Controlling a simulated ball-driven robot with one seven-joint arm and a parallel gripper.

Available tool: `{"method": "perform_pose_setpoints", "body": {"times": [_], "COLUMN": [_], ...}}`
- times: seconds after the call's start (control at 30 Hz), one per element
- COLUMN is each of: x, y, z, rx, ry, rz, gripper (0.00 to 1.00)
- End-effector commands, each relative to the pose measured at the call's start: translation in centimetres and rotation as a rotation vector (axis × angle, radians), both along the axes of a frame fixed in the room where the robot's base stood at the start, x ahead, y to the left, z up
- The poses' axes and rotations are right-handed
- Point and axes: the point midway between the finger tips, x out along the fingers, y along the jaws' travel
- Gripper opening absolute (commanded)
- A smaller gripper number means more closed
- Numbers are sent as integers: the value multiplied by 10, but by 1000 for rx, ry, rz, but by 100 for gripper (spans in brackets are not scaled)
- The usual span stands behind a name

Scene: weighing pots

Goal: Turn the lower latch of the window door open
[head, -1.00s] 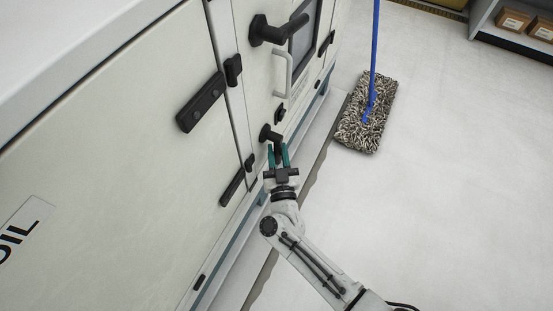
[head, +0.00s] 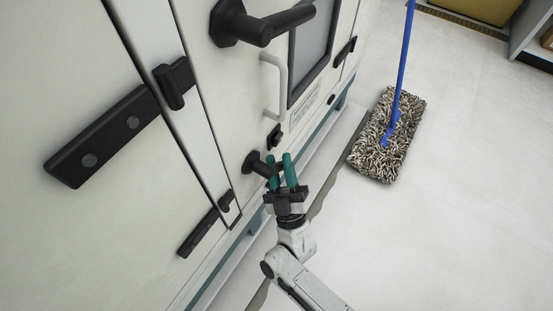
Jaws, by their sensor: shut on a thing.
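The lower latch (head: 256,164) is a black lever handle on a round hub, low on the pale window door (head: 232,95). Its lever points to the right and slightly down, into my gripper (head: 281,172). My gripper has teal fingers and is shut on the lever, reaching up from below. The lever's end is partly hidden by the fingers. The upper latch (head: 270,24), a larger black lever, points right at the top of the view. The door's window (head: 322,45) is at the upper right.
A pale grab handle (head: 281,84) and a small black fitting (head: 274,136) are above my gripper. Black hinges (head: 120,122) are at the left. A mop (head: 388,140) stands on the floor to the right. Open floor lies at the lower right.

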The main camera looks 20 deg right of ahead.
Motion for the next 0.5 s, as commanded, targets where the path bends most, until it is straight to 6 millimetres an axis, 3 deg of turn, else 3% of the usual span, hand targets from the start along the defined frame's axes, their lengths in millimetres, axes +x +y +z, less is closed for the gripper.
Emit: {"method": "perform_pose_setpoints", "body": {"times": [0.5], "x": [-9], "y": [-2], "z": [3], "rx": [-57], "ry": [-40], "rz": [3], "gripper": [0]}}
